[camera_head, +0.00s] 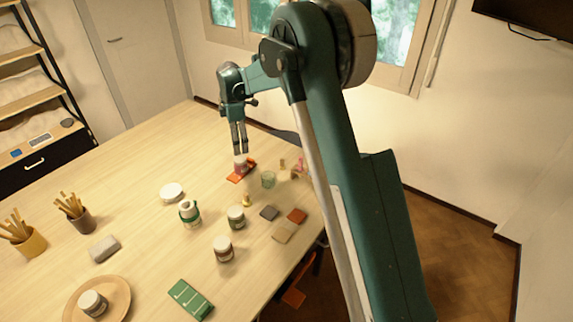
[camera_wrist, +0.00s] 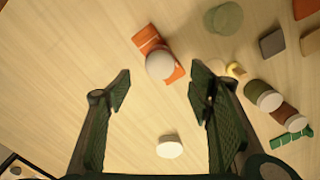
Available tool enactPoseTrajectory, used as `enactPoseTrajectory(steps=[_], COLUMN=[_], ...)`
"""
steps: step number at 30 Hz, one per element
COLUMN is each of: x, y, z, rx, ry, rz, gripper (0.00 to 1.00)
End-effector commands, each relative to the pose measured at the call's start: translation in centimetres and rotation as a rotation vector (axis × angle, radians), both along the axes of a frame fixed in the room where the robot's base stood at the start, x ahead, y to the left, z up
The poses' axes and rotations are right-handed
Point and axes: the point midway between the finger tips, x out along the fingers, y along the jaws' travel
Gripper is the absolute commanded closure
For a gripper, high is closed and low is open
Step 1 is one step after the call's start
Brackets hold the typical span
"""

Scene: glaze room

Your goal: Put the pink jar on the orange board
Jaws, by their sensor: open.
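The pink jar (camera_head: 240,166) has a white lid and appears to stand upright on the orange board (camera_head: 249,165) at the far side of the table. In the wrist view, the jar's round lid (camera_wrist: 160,65) overlaps the lower part of the orange board (camera_wrist: 147,39), and the jar's body is mostly hidden beneath it. My gripper (camera_head: 239,151) points down just above the jar. In the wrist view, my gripper (camera_wrist: 161,84) is open, with its fingers wide apart and nothing held between them.
A green glass (camera_head: 268,180) and a small brass-coloured piece (camera_head: 246,200) stand nearby at right. A white disc (camera_head: 172,192), a white-and-green container (camera_head: 190,213) and several jars are nearer. The table left of the board is clear.

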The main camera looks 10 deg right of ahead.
Motion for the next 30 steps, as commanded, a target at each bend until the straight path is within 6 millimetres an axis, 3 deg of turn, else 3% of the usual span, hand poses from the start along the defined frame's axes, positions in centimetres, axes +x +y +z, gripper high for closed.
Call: enactPoseTrajectory(steps=[5,11,20,30], x=[-0.2,-1.1,-4.2,-9.1], y=[-0.2,-1.1,-4.2,-8.0], z=[0.3,2.1,7.2,12.7], rx=[0.001,0.006,0.024,0.054], ry=[-0.003,-0.017,-0.066,-0.126], rz=[-0.007,-0.051,-0.198,-0.387], gripper=[0.47,0.47,0.47,0.47])
